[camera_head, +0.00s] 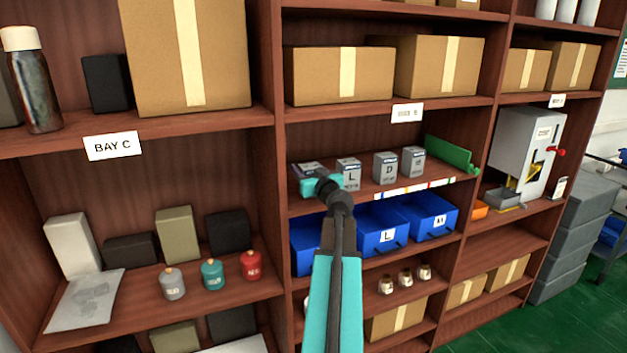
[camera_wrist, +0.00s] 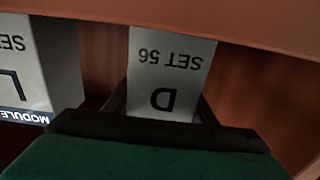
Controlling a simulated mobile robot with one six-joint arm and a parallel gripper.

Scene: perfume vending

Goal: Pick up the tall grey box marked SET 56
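In the wrist view, the grey box marked SET 56 with a large D (camera_wrist: 168,75) appears upside down, straight ahead of my gripper (camera_wrist: 162,108). My dark fingers are apart, one near each side edge of the box; I cannot tell whether they touch it. In the head view, my teal gripper (camera_head: 322,185) is at the middle shelf, in front of the leftmost grey box (camera_head: 303,169), and covers part of it. That box's marking is hidden there.
A grey box marked L (camera_wrist: 28,65) stands close beside it; it also shows in the head view (camera_head: 348,172). Further right are another D box (camera_head: 385,168) and one more grey box (camera_head: 413,161). Blue bins (camera_head: 383,230) sit below; a shelf board is above.

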